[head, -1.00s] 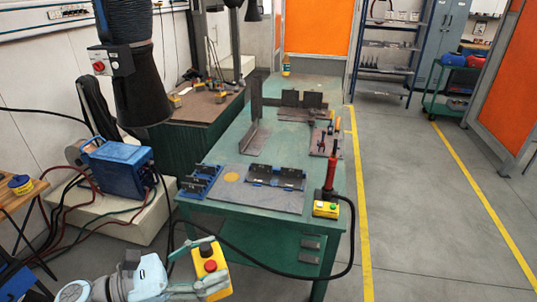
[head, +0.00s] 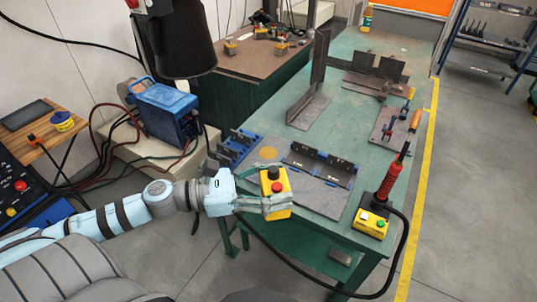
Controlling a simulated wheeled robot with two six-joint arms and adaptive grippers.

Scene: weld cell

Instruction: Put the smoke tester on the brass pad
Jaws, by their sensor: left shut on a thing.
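The smoke tester (head: 272,187) appears to be the yellow box with a red button and a black knob on top. My left gripper (head: 277,203) is shut on it and holds it at the near edge of the green table. Its lower part is partly hidden by the fingers. The brass pad (head: 268,153) is a round, flat, yellowish disc on the grey plate, a little beyond the held box in the view. The pad is bare. My right gripper is not in view.
A blue fixture (head: 233,150) stands left of the pad and black angle brackets on blue holders (head: 320,164) stand right of it. A yellow button box (head: 371,223) and a red-handled torch (head: 392,178) with a black cable are at the right edge. Tall steel angles (head: 309,108) stand farther back.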

